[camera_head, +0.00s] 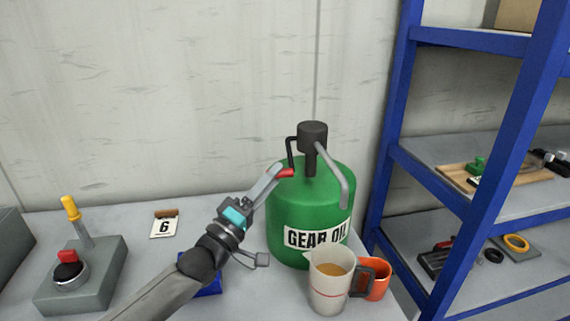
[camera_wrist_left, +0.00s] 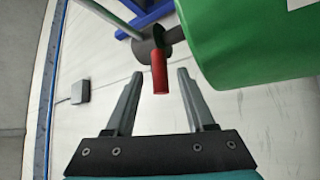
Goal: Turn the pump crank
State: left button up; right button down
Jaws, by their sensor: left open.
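A green gear oil drum (camera_head: 310,205) stands on the bench with a dark pump (camera_head: 313,134) on top and a grey spout curving down to the right. The pump's crank is a dark bent arm (camera_head: 291,150) ending in a red grip (camera_head: 286,173). My left gripper (camera_head: 277,170) is at the red grip, left of the drum. In the left wrist view, the open fingers of my left gripper (camera_wrist_left: 161,85) stand either side of the red grip (camera_wrist_left: 159,72), with gaps on both sides. The grip lies between or just past the fingertips. My right gripper is out of view.
A measuring jug (camera_head: 327,290) with amber liquid stands before the drum, next to an orange cup (camera_head: 374,285). A grey control box (camera_head: 85,280) with a yellow lever and a number card (camera_head: 164,224) are left. A blue shelf rack (camera_head: 395,150) stands close right.

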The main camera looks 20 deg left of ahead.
pick_arm(q)
jog(key=shift+x, duration=2.55)
